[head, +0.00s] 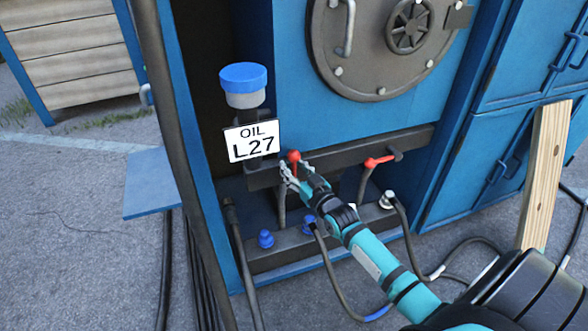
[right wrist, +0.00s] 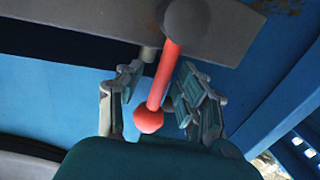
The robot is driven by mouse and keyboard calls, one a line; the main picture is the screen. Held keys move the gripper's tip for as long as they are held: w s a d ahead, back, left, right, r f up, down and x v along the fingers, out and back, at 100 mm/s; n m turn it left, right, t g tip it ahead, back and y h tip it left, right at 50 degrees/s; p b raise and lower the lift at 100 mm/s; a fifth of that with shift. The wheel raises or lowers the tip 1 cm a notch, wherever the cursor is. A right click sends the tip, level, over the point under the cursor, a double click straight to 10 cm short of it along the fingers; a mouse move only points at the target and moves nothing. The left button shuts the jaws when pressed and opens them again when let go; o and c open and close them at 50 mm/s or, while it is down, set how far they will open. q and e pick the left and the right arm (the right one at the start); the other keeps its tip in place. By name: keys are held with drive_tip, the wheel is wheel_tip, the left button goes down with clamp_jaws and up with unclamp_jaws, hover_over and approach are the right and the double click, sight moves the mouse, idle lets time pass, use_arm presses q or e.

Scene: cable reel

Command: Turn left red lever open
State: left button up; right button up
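The left red lever (head: 293,157) sits on the dark horizontal bar of the blue cabinet, just right of the OIL L27 sign. My right gripper (head: 289,172) is at this lever, and its fingers partly hide it. In the right wrist view, the red lever (right wrist: 161,82) runs from a grey round hub down to a red ball end. It lies between the two fingers of my right gripper (right wrist: 158,92), which stand apart with gaps to the lever. The right red lever (head: 379,162) lies farther right on the same bar, pointing left. My left gripper is not in view.
A blue-capped oil filler (head: 244,84) stands above the OIL L27 sign (head: 252,141). A round grey hatch (head: 385,48) is above the bar. Hoses (head: 333,275) hang below. A wooden plank (head: 546,175) leans at right, and a blue shelf (head: 152,183) juts out at left.

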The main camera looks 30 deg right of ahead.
drive_tip(key=shift+c, duration=0.2)
clamp_jaws()
drive_tip(key=shift+f, duration=0.2)
